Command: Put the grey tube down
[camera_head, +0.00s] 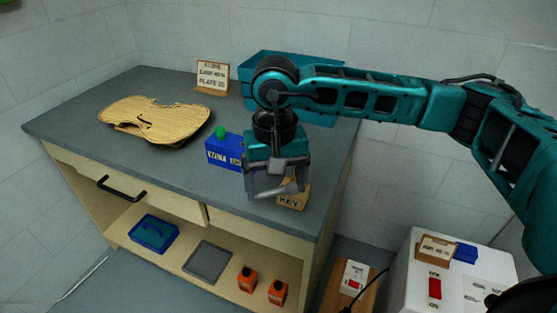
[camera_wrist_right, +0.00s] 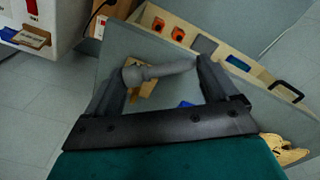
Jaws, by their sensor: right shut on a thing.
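My right gripper (camera_head: 274,190) is shut on the grey tube (camera_head: 291,188), above the front right part of the grey bench top (camera_head: 180,172). In the right wrist view, the grey tube (camera_wrist_right: 165,70) lies crosswise between the two fingers of my right gripper (camera_wrist_right: 160,69), with a rounded, thicker end at the left. A wooden block marked KEY (camera_head: 294,197) is just behind and below the tube; the wrist view shows it partly covered by the tube. I cannot tell the exact gap between tube and bench. My left gripper is not in view.
A blue box (camera_head: 223,151) with a green knob stands left of the gripper. A violin body (camera_head: 155,120) lies further left. A sign (camera_head: 212,77) and a teal bin (camera_head: 252,68) stand at the back. A white machine (camera_head: 400,278) is right of the bench. The front-middle bench top is clear.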

